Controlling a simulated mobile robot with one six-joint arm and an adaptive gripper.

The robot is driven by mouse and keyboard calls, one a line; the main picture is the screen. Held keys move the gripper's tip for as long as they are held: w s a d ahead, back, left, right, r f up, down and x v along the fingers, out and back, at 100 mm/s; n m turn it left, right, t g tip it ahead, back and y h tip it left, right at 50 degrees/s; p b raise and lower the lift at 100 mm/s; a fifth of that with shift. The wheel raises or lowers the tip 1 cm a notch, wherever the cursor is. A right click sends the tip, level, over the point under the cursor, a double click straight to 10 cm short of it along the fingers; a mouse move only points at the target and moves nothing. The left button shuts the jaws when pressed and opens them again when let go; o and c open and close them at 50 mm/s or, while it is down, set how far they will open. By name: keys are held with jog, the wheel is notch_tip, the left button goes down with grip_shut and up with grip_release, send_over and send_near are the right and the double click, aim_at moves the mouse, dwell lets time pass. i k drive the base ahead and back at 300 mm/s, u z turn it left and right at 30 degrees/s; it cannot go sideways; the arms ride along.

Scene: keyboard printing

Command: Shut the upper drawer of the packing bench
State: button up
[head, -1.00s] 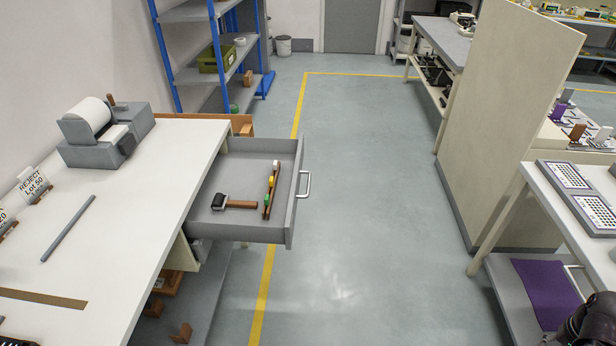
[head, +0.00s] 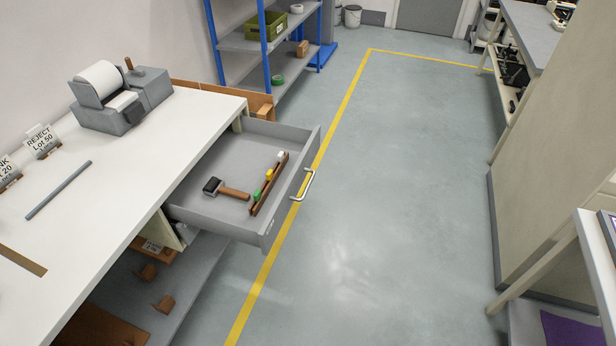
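The packing bench (head: 120,205) stands at the left with a white top. Its upper drawer (head: 227,228) is grey and pulled far out over the aisle to the right. A silver bar handle (head: 304,184) sits on the drawer's front panel. Inside the drawer lie a roller with a black head and brown handle (head: 232,193) and a thin brown rack (head: 268,186) with small green, yellow and white pieces. My gripper is not in view.
A grey tape dispenser (head: 120,98) and a grey rod (head: 58,190) lie on the bench top. A blue-post shelf (head: 265,72) stands behind. The floor (head: 400,200) right of the drawer is clear up to the beige partition (head: 555,160). Brown blocks (head: 146,272) lie on the bench's lower shelf.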

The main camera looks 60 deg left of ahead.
aim_at(244, 160)
jog(key=z, duration=0.05)
jog(key=i, duration=0.1)
jog(key=u, duration=4.45)
jog(key=i, duration=0.1)
jog(key=z, duration=2.1)
jog(key=i, duration=1)
jog(key=u, duration=0.1)
